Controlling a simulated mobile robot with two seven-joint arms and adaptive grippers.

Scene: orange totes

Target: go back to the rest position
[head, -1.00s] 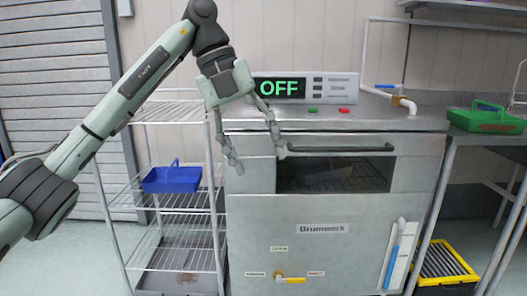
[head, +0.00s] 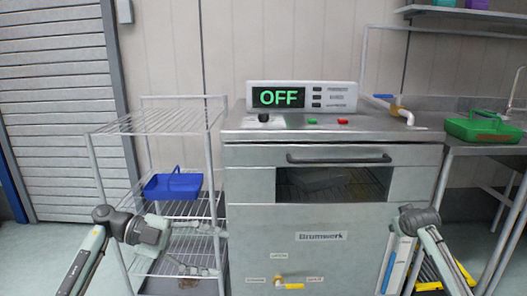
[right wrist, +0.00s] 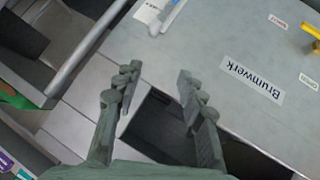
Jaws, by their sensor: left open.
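My left gripper (head: 221,253) is low at the left in the head view, in front of the wire rack and close to the left edge of the steel machine. Its two fingers are spread and hold nothing. My right arm comes in from the lower right in the head view, in front of the machine's right side; its fingers are hard to make out there. In the right wrist view my right gripper (right wrist: 157,78) has its fingers apart with nothing between them, facing the machine front.
The steel machine (head: 250,215) has its door shut and a display (head: 279,97) reading OFF. A wire rack (head: 150,125) with a blue basket (head: 173,186) stands at left. A green tray (head: 484,129) sits on the right counter. Floor at far left is clear.

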